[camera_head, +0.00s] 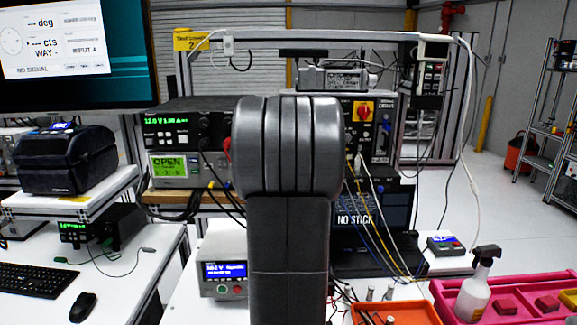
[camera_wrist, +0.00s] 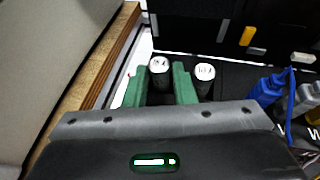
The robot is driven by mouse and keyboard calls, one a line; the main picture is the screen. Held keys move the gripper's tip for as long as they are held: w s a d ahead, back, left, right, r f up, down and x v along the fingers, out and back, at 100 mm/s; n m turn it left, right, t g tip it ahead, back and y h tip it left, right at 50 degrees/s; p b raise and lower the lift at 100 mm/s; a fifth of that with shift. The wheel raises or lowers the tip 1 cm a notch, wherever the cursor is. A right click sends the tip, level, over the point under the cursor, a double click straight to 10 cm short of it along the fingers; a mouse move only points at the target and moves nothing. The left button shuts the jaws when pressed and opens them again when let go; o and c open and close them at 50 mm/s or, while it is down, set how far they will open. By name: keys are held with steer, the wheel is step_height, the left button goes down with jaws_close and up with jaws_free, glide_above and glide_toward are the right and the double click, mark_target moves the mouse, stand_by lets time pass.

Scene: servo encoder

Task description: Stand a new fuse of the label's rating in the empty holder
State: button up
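In the wrist view, my gripper (camera_wrist: 160,84) has two green fingers, one on each side of a dark upright cylinder with a silver top (camera_wrist: 159,66). The fingers are close to its sides; I cannot tell whether they press on it. A second, similar silver-topped cylinder (camera_wrist: 204,73) stands just right of the right finger. I cannot tell whether these are fuses, and no rating can be read on them. In the head view my arm hides the gripper and the middle of the bench. Small silver-topped cylinders (camera_head: 370,292) stand right of my arm. No empty holder is identifiable.
An orange tray (camera_head: 425,312) and a pink bin (camera_head: 520,283) with a spray bottle (camera_head: 473,288) are at the front right. Cables hang in front of the laptop marked NO STICK (camera_head: 357,218). In the wrist view, a blue connector (camera_wrist: 266,90) is at the right.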

steer(key=shift+r, duration=0.15)
steer(key=v, duration=1.2)
steer(key=shift+b, duration=0.4)
steer(key=shift+w, duration=0.15)
steer(key=p+x, duration=0.1)
steer(key=x, duration=1.1)
steer(key=shift+r+p, duration=0.35)
steer(key=shift+r, duration=0.9)
